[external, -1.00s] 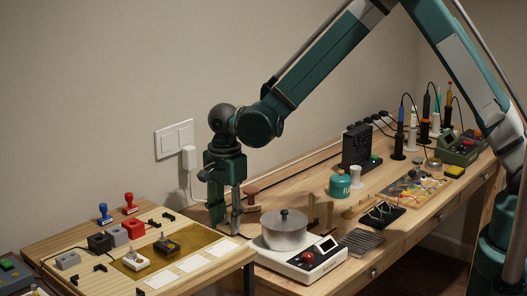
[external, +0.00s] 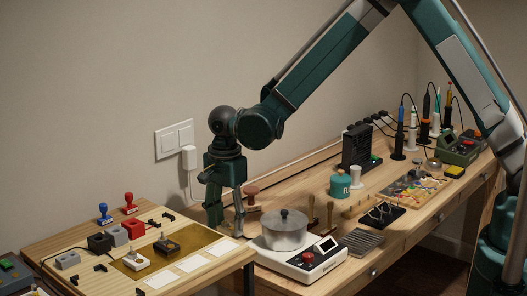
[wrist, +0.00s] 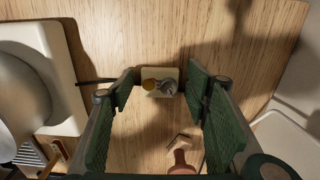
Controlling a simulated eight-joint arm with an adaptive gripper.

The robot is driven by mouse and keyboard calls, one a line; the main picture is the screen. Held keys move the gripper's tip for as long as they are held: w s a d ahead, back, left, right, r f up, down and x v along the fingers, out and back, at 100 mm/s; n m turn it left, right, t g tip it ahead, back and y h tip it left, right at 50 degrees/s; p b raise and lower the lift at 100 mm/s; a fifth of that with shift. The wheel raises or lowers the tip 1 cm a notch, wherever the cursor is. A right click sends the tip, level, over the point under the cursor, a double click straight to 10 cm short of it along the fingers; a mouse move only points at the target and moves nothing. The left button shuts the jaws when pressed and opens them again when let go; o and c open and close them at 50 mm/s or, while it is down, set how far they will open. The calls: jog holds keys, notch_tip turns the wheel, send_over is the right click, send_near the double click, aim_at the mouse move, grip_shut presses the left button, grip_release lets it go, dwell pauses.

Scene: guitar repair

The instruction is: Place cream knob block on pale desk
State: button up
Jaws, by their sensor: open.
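A small cream block (wrist: 151,93) shows in the wrist view, with a brass knob and a grey knob on its top. It stands on a wooden surface, apparently the long workbench (external: 414,209). My gripper (wrist: 164,95) is open, with its green finger pads left and right of the block and a visible gap on each side. In the external view my gripper (external: 226,222) points down at the left end of the workbench. The block cannot be made out there. A pale wooden table (external: 50,240) stands at the left.
A silver pot (external: 284,231) on a white scale (external: 302,263) stands right of my gripper. The left table carries stamps, several small blocks and a white knobbed piece (external: 137,260). A reddish-brown handled tool (wrist: 182,160) lies low in the wrist view. The wall is close behind.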

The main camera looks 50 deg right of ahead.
aim_at(228, 228)
jog(key=shift+r, duration=0.1)
notch_tip(228, 228, up, 12)
jog(key=p, duration=0.2)
dwell(0.4)
dwell(0.6)
jog(key=shift+d+r, duration=0.1)
jog(key=shift+r, duration=0.05)
jog(key=s+d+r+n+t, duration=0.3)
jog(key=s+d+r+n, duration=0.6)
jog(key=s+d+r, duration=0.75)
jog(key=s+d+r+n+t, duration=0.2)
jog(key=s+d+n, duration=0.2)
jog(key=s, duration=0.5)
jog(key=s+d+r+n+t, duration=0.1)
jog(key=s+d+n+t, duration=0.1)
jog(key=s+d+n, duration=0.3)
jog(key=s+d, duration=0.4)
jog(key=s, duration=0.1)
jog(key=shift+s+r, duration=0.25)
jog(key=shift+r, duration=0.1)
